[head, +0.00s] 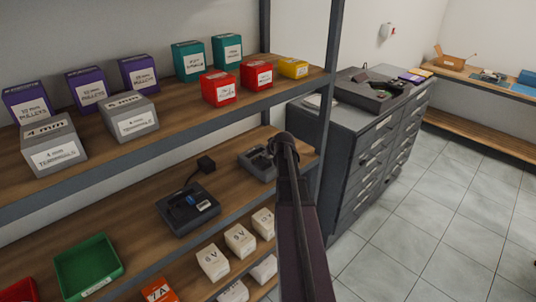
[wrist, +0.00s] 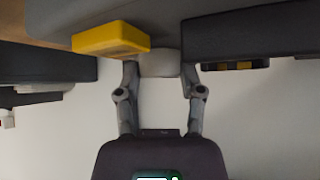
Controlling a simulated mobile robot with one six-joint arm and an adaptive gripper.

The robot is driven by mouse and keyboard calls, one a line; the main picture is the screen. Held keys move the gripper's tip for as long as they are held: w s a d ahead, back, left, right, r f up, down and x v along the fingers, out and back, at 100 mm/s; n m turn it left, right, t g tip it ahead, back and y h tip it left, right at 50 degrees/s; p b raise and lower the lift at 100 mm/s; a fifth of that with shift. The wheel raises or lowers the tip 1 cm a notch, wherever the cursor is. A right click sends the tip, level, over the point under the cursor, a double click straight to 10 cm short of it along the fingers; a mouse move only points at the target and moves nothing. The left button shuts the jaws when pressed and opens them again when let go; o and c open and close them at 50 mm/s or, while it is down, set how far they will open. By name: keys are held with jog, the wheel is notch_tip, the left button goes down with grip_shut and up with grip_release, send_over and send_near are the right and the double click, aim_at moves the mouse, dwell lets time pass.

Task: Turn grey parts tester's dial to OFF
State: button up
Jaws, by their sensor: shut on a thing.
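A grey device (head: 257,164), which looks like the grey parts tester, sits on the middle shelf near its right end. My gripper (head: 282,146) is at its right side in the head view, and my arm hides part of it. In the wrist view my gripper (wrist: 160,72) has its two fingers on either side of a pale rounded knob (wrist: 160,62), apparently the dial, and is shut on it. I cannot read the dial's marks or its setting.
A yellow box (head: 293,68) is on the shelf above. A shelf post (head: 330,110) stands close right of my arm. White boxes (head: 240,240) are below.

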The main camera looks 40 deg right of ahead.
jog(key=shift+n+y, duration=0.7)
jog(key=shift+n, duration=0.2)
jog(key=o, duration=1.2)
jog(key=shift+c, duration=0.2)
jog(key=shift+r+p, duration=0.55)
jog(key=shift+r, duration=0.05)
